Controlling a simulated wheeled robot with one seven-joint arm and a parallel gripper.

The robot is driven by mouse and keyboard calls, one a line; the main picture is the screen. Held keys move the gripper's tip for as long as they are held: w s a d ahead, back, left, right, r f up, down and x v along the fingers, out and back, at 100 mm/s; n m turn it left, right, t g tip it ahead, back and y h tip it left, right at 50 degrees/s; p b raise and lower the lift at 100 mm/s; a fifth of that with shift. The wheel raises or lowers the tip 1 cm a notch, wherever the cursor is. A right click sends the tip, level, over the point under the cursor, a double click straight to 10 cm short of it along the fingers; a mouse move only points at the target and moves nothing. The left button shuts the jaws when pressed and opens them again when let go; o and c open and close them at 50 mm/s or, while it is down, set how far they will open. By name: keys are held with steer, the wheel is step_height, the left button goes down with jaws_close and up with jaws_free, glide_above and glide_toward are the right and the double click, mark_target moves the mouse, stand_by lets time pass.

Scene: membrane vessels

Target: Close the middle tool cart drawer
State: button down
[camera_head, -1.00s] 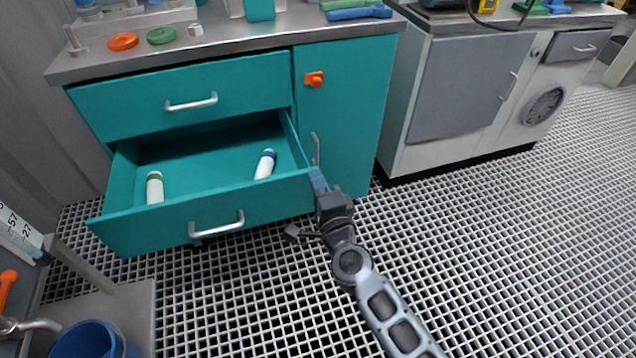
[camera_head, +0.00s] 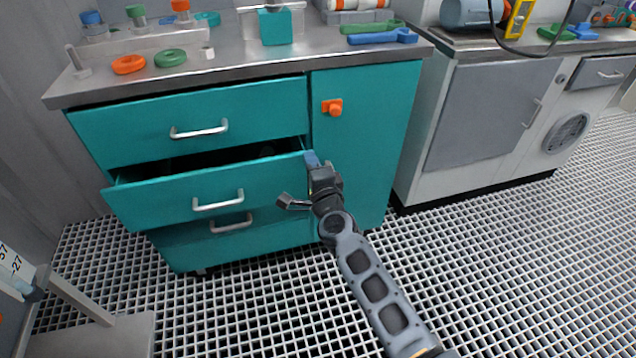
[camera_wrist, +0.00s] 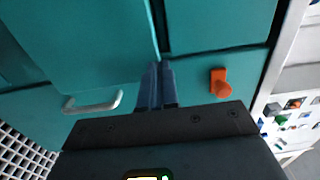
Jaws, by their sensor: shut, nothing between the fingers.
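The teal tool cart (camera_head: 365,130) stands under a steel top. Its middle drawer (camera_head: 160,200) is partly open, with its front standing out from the cart and a narrow dark gap above it. The drawer's silver handle (camera_head: 218,201) faces me, and its inside is mostly hidden. My gripper (camera_head: 312,160) is shut and empty at the upper right end of the drawer front; contact cannot be told for sure. In the wrist view the shut fingers (camera_wrist: 156,85) point at teal panels, with a handle (camera_wrist: 92,102) to the left and an orange knob (camera_wrist: 220,84) to the right.
The top drawer (camera_head: 190,120) is shut. The bottom drawer (camera_head: 240,245) lies below the middle one. A door with an orange knob (camera_head: 333,107) is at the right. A white cabinet (camera_head: 490,115) stands further right. The grated floor (camera_head: 520,270) is clear.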

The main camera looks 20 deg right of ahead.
steer(key=w+b, duration=0.2)
steer(key=w, duration=0.4)
steer(key=shift+d+f, duration=0.1)
steer(key=shift+w+r, duration=0.2)
steer(key=shift+r, duration=0.1)
steer(key=shift+d, duration=0.1)
